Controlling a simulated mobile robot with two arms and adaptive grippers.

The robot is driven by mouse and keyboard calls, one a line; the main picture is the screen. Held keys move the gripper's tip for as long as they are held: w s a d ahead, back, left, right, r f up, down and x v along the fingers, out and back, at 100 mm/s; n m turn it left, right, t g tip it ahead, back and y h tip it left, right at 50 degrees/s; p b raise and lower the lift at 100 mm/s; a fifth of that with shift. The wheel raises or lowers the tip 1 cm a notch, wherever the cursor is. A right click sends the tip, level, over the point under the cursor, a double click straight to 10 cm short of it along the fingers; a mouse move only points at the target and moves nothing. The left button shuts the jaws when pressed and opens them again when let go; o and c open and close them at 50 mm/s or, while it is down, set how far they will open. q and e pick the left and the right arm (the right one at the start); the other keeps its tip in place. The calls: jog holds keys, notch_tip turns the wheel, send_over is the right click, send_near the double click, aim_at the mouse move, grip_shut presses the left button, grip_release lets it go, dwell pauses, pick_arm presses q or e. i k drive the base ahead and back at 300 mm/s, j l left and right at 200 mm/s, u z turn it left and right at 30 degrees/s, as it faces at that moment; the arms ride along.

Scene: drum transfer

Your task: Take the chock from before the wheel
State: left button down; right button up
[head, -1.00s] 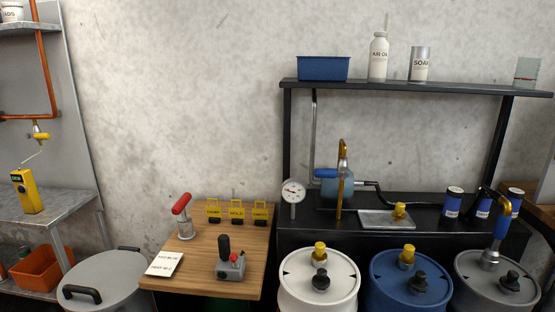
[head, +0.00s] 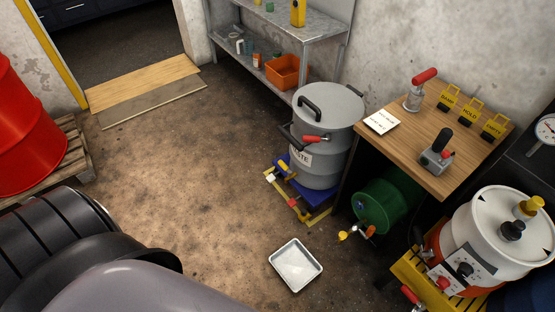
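A grey waste drum (head: 322,135) with a lid and black handles stands on a low blue dolly (head: 318,197) in the head view. A yellow bar or frame with small red and white parts (head: 293,205) runs along the dolly's front left edge at floor level. A small yellow piece (head: 288,171) shows beside the drum's foot. I cannot tell which of these parts is the chock, and the wheels are not clear at this size. Neither of my grippers is in view.
A shallow white tray (head: 296,265) lies on the floor in front. A green drum (head: 385,202) with a tap lies under the wooden table (head: 470,165). A red drum (head: 25,135) stands on a pallet (head: 75,150) at left. The brown floor (head: 190,180) between is clear.

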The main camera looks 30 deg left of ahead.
aim_at(304, 215)
jog(key=u, duration=0.65)
jog(key=k, duration=0.45)
jog(key=z, duration=0.45)
jog(key=k+z, duration=0.15)
jog(key=z, duration=0.3)
jog(key=l+z, duration=0.1)
jog(key=z, duration=0.3)
jog(key=i+j+z, duration=0.1)
jog(key=j+z, duration=0.4)
jog(key=j, duration=0.45)
jog(key=k+j+z, duration=0.1)
jog(key=j+z, duration=0.35)
jog(key=j, duration=0.5)
